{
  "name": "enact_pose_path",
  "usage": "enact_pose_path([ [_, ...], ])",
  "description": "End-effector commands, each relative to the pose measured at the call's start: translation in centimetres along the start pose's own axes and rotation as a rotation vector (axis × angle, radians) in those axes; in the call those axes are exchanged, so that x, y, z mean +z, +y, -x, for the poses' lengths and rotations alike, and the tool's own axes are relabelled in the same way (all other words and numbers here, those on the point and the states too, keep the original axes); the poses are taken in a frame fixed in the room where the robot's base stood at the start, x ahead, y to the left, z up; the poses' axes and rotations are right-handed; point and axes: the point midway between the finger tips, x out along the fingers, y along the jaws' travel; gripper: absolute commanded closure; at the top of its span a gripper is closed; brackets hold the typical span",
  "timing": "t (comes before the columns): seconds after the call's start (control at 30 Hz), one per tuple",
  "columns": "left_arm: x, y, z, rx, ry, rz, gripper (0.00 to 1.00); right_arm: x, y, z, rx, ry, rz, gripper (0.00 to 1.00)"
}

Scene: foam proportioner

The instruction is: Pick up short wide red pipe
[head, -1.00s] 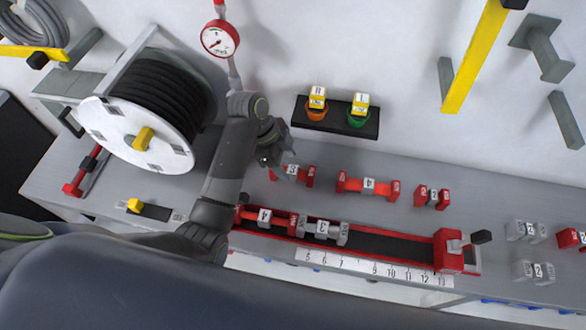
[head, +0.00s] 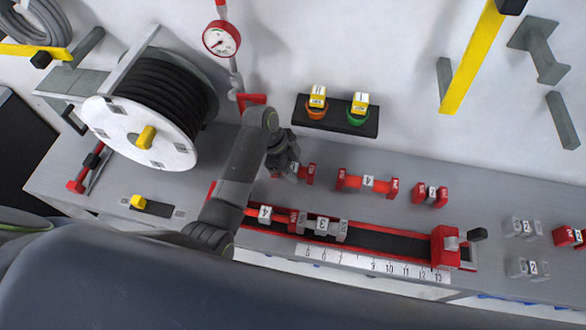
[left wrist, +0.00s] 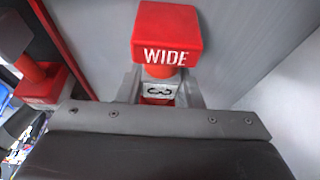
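A short red pipe (head: 309,174) with square end blocks lies on the bench in the head view, its left part hidden by my left gripper (head: 291,172). In the left wrist view its near end block (left wrist: 167,35) reads "WIDE", and a label that looks like a 3 (left wrist: 160,89) sits on its middle. My left gripper (left wrist: 160,92) is open, with its grey fingers on either side of that middle; contact is not clear. A red pipe marked 4 (head: 368,183) and a shorter red one marked 2 (head: 431,195) lie to the right. My right gripper is not in view.
A red-ended trough (head: 390,243) with pipes and a ruler (head: 372,262) runs along the front. A hose reel (head: 145,135) stands left. A black holder (head: 337,128) and a gauge (head: 221,38) are behind. Grey pipes (head: 524,228) lie at right.

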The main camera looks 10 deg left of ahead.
Motion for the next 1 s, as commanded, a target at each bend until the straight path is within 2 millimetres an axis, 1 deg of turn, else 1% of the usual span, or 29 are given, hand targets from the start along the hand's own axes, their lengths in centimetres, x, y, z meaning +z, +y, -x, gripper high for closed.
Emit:
enact_pose_path([
  [0.03,0.0,0.0,0.0,0.0,0.0,0.0,0.85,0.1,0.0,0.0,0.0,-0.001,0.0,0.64],
  [0.1,0.0,0.0,0.0,0.0,0.0,0.0,0.94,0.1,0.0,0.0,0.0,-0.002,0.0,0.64],
  [0.13,0.0,0.0,0.1,-0.001,0.001,0.0,0.96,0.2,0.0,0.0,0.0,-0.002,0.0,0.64],
  [0.47,-0.1,-0.1,0.2,-0.001,0.001,-0.001,0.96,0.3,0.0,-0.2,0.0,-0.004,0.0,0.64],
  [0.63,-0.5,-0.1,1.0,-0.003,0.002,-0.002,0.96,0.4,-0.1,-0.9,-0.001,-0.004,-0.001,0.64],
  [0.77,-0.5,1.3,0.9,0.0,0.002,0.0,0.96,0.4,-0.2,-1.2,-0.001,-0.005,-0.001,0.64],
  [0.97,-0.4,4.0,0.9,-0.001,0.003,0.001,0.96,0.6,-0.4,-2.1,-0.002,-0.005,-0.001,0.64],
  [1.0,-0.9,3.9,1.9,-0.008,0.003,-0.003,0.96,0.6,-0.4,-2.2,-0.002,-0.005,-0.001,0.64],
])
